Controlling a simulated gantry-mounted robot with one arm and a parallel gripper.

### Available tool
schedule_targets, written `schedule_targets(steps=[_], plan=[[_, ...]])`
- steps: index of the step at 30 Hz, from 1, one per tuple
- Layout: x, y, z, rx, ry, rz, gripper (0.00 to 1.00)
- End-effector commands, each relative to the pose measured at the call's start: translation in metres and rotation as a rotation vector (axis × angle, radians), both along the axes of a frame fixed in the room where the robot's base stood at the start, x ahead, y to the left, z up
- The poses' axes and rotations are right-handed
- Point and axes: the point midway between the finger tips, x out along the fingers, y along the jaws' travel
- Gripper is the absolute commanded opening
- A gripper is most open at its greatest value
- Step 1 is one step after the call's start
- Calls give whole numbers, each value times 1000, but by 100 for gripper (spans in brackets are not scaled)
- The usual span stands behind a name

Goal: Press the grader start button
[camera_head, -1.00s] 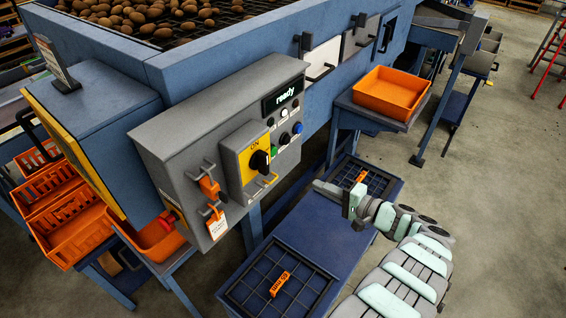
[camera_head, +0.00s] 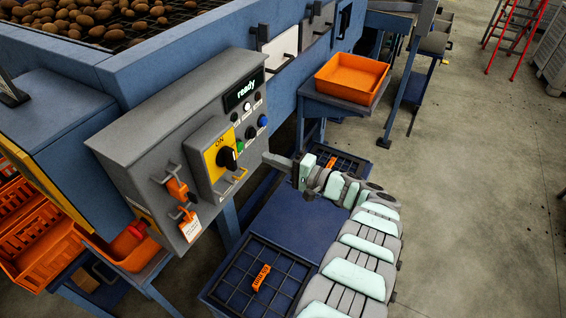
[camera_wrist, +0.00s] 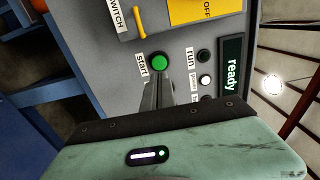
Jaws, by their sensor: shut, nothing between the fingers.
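The green start button (camera_head: 240,146) is on the grey control panel (camera_head: 140,150), below the display (camera_head: 243,91) reading "ready". In the wrist view the green button (camera_wrist: 160,62) is beside the "start" label (camera_wrist: 142,65). My gripper (camera_head: 267,157) is shut and empty, its fingers pointing at the panel. In the head view its tips are a short way right of the button, with a gap between. In the wrist view the fingertips (camera_wrist: 158,80) line up with the button and cover its near edge.
A blue button (camera_head: 263,120) and black and white ones are close by. Orange locks (camera_head: 177,188) hang from the panel. An orange bin (camera_head: 352,77) stands right. A blue table (camera_head: 300,222) lies below my arm.

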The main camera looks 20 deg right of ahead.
Motion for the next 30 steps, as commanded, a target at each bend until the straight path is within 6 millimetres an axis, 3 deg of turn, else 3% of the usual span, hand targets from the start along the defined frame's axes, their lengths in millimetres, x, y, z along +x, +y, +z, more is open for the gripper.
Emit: schedule_targets(steps=[6,12,30], plan=[[35,25,-3,0,3,-1,0],[53,38,-1,-2,-1,0,0],[63,45,-3,-1,1,-1,0]])
